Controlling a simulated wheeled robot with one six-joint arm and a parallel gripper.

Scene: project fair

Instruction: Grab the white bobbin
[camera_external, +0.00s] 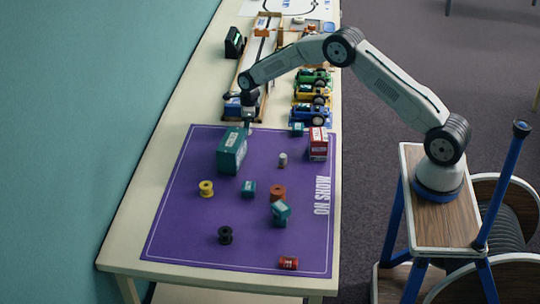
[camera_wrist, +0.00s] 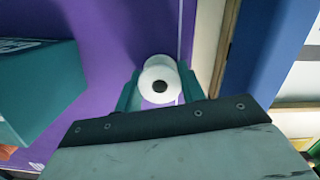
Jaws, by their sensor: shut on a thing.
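The white bobbin (camera_wrist: 160,70) stands between the two teal fingers of my gripper (camera_wrist: 160,88) in the wrist view, its round end with a dark centre hole facing the camera. The fingers are shut on its sides. In the external view my gripper (camera_external: 247,121) points down at the far edge of the purple mat (camera_external: 185,235), just behind the large teal box (camera_external: 232,150). I cannot make out the bobbin there.
The large teal box (camera_wrist: 38,85) is close on the left in the wrist view. A wooden track (camera_external: 262,60) and several toy cars (camera_external: 310,114) lie beyond the mat. A yellow spool (camera_external: 206,188), a black spool (camera_external: 225,235) and small boxes are spread over the mat.

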